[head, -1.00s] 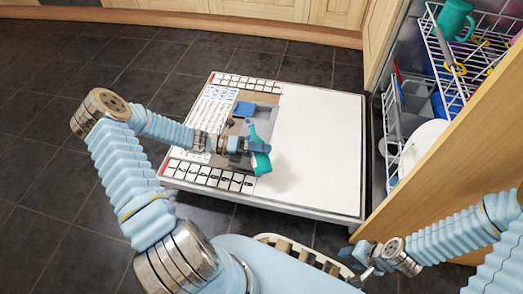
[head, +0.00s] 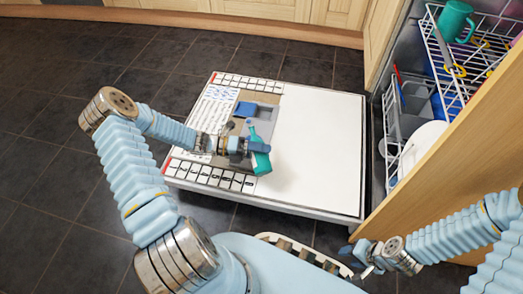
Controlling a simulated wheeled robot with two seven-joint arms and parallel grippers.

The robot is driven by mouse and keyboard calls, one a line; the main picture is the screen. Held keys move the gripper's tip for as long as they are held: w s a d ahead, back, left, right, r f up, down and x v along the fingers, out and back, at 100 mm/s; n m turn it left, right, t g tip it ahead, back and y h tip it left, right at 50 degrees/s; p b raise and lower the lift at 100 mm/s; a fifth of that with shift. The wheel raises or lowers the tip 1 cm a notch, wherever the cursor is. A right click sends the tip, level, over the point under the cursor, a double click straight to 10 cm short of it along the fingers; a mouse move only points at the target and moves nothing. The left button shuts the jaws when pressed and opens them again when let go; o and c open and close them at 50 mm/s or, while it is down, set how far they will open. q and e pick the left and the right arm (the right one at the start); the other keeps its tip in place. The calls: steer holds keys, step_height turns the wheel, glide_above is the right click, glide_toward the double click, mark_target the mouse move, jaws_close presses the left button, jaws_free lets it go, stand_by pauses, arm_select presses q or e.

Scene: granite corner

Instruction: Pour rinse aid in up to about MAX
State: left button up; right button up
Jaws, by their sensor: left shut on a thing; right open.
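My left gripper (head: 262,147) is shut on a teal bottle (head: 261,162), which is tilted, its narrow end pointing up-left in the picture. The bottle is over the open white door panel (head: 320,150), near the grey dispenser unit (head: 265,112). A blue flap or cap (head: 245,109) shows on that unit, just beyond the bottle. The filling opening, any MAX mark and any liquid are too small or hidden to make out. My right gripper (head: 362,262) is open and empty at the lower right, away from the panel.
Dark floor tiles (head: 60,180) are clear at the left.

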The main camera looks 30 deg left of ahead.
arm_select(q)
steer(key=shift+f+n, duration=0.2)
steer(key=shift+n, duration=0.1)
steer(key=shift+f, duration=0.1)
steer(key=shift+s+d+f+n+h, duration=0.1)
steer(key=shift+f+n+h, duration=0.1)
steer(key=shift+n+h, duration=0.15)
steer(key=shift+f, duration=0.1)
stand_by(0.5)
steer(key=shift+f+n, duration=0.15)
steer(key=shift+n, duration=0.3)
steer(key=shift+f+n+h, duration=0.3)
steer(key=shift+n+h, duration=0.05)
steer(key=shift+n, duration=0.15)
